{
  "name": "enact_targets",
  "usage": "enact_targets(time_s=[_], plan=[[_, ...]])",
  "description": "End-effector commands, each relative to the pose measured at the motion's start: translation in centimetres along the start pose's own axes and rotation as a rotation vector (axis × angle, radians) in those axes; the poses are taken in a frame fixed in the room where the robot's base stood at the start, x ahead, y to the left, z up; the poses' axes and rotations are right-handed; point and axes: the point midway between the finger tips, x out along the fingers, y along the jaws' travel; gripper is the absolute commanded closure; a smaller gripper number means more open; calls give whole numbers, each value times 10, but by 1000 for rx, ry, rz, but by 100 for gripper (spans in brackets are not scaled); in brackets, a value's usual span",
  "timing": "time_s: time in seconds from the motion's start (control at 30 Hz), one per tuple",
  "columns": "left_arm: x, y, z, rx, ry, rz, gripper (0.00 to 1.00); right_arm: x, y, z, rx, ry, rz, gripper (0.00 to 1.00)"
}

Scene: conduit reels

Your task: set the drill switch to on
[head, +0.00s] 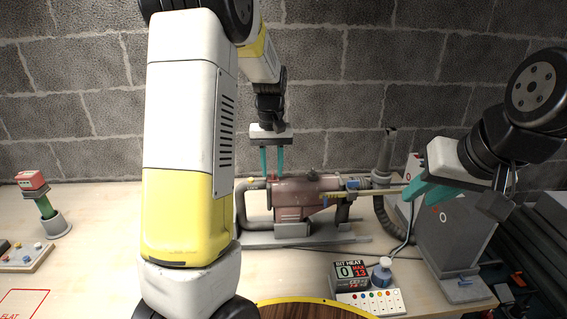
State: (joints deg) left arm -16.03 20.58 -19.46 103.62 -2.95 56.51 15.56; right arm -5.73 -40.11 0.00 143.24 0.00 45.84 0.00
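A reddish-brown drill body (295,196) lies level on a grey stand (300,236) in the middle of the bench, with a rod running right. The grey box (440,238) to its right carries a small round mark and red marks; I cannot clearly make out which part is the switch. My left gripper (272,173) points down just above the left end of the drill, its teal fingers apart. Whether they touch anything is unclear. My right gripper (416,196) points left, in front of the upper part of the grey box. Its finger gap is unclear.
A red-topped green post (45,205) and a button panel (25,257) are at left. A round yellow-rimmed surface (310,311) is in front.

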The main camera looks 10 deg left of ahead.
Motion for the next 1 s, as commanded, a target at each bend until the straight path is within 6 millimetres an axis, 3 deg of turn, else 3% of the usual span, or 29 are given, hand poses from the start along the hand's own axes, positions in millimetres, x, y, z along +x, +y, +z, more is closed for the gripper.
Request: enact_targets(time_s=[0.17, 0.6, 1.0], plan=[[-4, 0, 0, 1, 1, 1, 71, 0, 0, 0, 0, 0, 0, 71], [-70, 1, -1, 0, 2, 2, 71, 0, 0, 0, 0, 0, 0, 71], [-78, 0, 0, 0, 0, 0, 71, 0, 0, 0, 0, 0, 0, 71]])
